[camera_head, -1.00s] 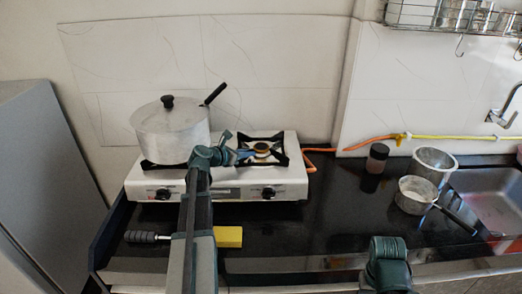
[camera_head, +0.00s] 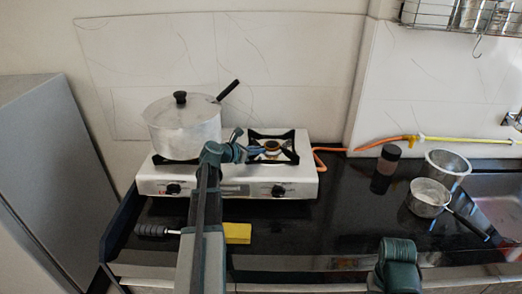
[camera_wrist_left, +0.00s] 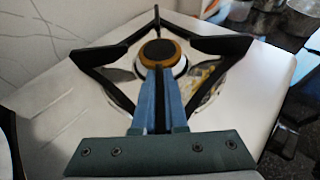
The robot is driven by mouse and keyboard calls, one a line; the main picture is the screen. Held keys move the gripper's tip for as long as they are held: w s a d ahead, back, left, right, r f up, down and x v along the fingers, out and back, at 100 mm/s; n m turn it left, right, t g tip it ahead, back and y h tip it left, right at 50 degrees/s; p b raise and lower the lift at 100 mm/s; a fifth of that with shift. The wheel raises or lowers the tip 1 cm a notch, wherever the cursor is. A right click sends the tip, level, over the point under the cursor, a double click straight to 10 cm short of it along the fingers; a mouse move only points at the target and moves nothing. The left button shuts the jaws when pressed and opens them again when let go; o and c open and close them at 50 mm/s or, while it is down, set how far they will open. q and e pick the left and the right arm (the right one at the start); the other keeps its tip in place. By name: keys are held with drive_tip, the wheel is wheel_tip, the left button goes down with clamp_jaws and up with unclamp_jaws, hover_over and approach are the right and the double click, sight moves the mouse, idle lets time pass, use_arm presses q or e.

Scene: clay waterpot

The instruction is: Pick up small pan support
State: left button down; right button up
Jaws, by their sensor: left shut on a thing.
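The small pan support (camera_head: 293,155) is a black metal grate around the right burner of the white stove (camera_head: 230,183). In the left wrist view its bars (camera_wrist_left: 218,44) rise around the brass-rimmed burner (camera_wrist_left: 160,52). My left gripper (camera_head: 258,151) reaches it from the left front. In the wrist view its blue fingers (camera_wrist_left: 160,95) are shut on a black prong of the support, pointing at the burner. The support appears to sit at stove level; I cannot tell if it is lifted. Part of my right arm shows at the bottom right, its fingers out of view.
A lidded pot (camera_head: 184,128) stands on the left burner, its handle rising toward the right. A yellow sponge (camera_head: 237,233) lies in front of the stove. A dark jar (camera_head: 385,168), a metal pot (camera_head: 446,166) and a small saucepan (camera_head: 429,197) stand right.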

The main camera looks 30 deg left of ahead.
use_arm(q)
drive_tip(key=shift+r+p, duration=1.25)
drive_tip(key=shift+r, duration=0.1)
drive_tip(key=shift+s+d+r+p, duration=0.2)
drive_tip(key=shift+s+r+p, duration=0.15)
drive_tip(key=shift+r+p, duration=0.2)
drive_tip(key=s+d+r+p, duration=0.1)
drive_tip(key=s+d, duration=0.6)
drive_tip(key=s, duration=0.6)
drive_tip(key=shift+s, duration=0.2)
